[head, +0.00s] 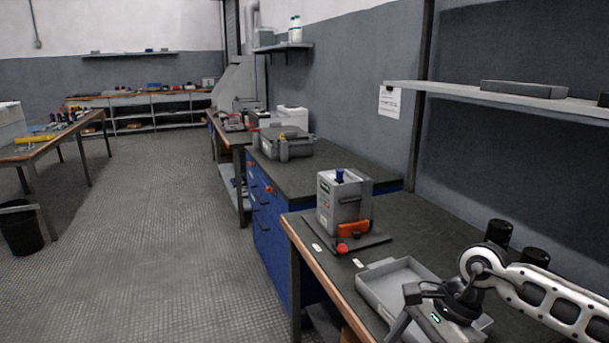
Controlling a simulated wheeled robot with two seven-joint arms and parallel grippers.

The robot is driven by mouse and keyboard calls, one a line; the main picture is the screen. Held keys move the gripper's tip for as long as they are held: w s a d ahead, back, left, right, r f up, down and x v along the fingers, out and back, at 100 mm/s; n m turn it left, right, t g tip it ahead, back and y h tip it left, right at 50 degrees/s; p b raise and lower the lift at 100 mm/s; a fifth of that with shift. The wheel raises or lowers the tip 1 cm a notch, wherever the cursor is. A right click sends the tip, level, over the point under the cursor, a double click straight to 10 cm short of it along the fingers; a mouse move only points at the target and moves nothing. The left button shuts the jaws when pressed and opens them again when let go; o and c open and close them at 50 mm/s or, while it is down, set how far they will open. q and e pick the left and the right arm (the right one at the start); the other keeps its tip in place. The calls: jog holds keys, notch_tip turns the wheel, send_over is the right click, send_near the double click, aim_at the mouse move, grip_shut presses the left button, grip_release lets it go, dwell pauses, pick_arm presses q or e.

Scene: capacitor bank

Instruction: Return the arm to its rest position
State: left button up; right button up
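My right arm (555,287) comes in from the right, low over the front bench. Its gripper (408,312) is at the lower edge of the head view, above the grey tray (385,290). Its fingertips are partly cut off and I cannot tell whether they are open or shut. I see nothing clearly held. My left arm and gripper are not in view. A grey box unit (338,205), probably the capacitor bank, stands upright on a dark plate beyond the tray, apart from my gripper. It has a blue part on top and an orange part (354,228) at its base.
A red knob (342,249) sits at the plate's front. Two black cylinders (499,232) stand behind my arm. A wall shelf (500,95) overhangs the bench. A grey case (285,143) rests on the blue cabinet (268,225).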

jog(key=s+a+r+m+t+y, duration=0.1)
jog(key=s+a+r+m+y, duration=0.25)
jog(key=a+m+y, duration=0.5)
jog(key=s+a+r+m+t+y, duration=0.25)
jog(key=s+a+m+y, duration=0.2)
jog(key=a, duration=0.65)
jog(key=w+d+f+m+t+h, duration=0.1)
jog(key=d+f+m+t+h, duration=0.25)
jog(key=m, duration=0.75)
jog(key=w+d+f+m+t+h, duration=0.1)
jog(key=d+m+t+h, duration=0.4)
jog(key=m, duration=0.6)
jog(key=d+f+m+t+h, duration=0.2)
jog(key=m+t, duration=0.3)
jog(key=m, duration=0.5)
jog(key=s+d+f+m+g+h, duration=0.4)
jog(key=s+d+f+m+g, duration=0.1)
jog(key=s+f+m, duration=0.4)
notch_tip(320, 180, down, 2)
jog(key=shift+f+m+g+p, duration=0.25)
jog(key=shift+m+p, duration=0.2)
jog(key=shift+m, duration=0.55)
